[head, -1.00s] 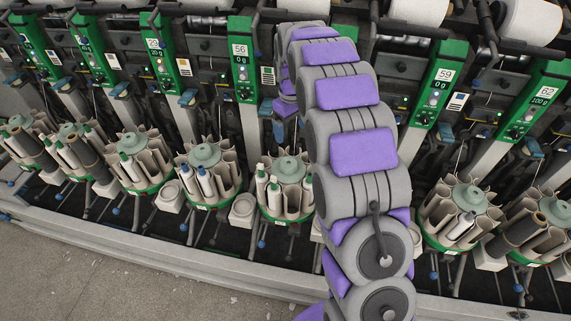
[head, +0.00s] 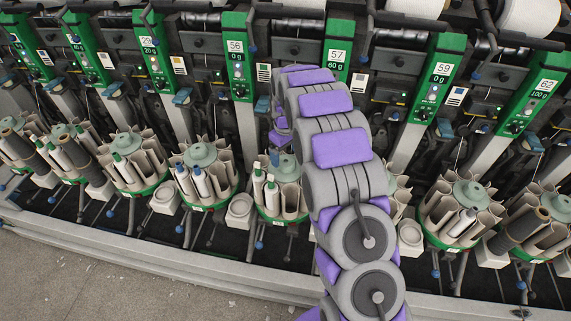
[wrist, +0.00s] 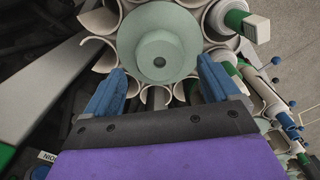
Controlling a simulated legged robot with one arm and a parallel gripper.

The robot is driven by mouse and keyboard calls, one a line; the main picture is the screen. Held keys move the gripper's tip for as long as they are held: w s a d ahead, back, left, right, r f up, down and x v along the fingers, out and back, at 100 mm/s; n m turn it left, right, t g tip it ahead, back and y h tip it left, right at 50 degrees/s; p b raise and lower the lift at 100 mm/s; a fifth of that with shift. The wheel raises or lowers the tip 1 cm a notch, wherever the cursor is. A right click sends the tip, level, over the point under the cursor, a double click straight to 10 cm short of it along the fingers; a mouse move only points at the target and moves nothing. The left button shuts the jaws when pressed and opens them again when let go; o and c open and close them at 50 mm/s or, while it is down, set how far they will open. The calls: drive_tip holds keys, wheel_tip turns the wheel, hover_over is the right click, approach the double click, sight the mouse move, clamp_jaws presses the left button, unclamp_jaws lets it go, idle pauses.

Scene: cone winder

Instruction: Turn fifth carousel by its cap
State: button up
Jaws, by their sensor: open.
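The fifth carousel from the left (head: 272,207) stands in the row in the head view, with a pale green round cap (head: 290,170) on top. My gripper (head: 275,157) is low over this cap and hides part of it. In the wrist view the same cap (wrist: 158,30) is a pale green disc with a raised hub and a dark centre hole. My gripper (wrist: 160,66) is open, its two blue fingers pointing at the near edge of the cap, one on each side. Nothing is held. Whether the fingers touch the cap I cannot tell.
Pale tubes ring the cap, and a green-ended bobbin (wrist: 245,24) sticks up at the right in the wrist view. Neighbouring carousels (head: 205,178) stand close on the left. My arm hides the one on the right. Green numbered panels (head: 237,60) rise behind.

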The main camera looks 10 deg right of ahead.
sight(286, 161)
drive_tip(key=shift+f+b, duration=0.4)
drive_tip(key=shift+f, duration=1.95)
drive_tip(key=c, duration=1.5)
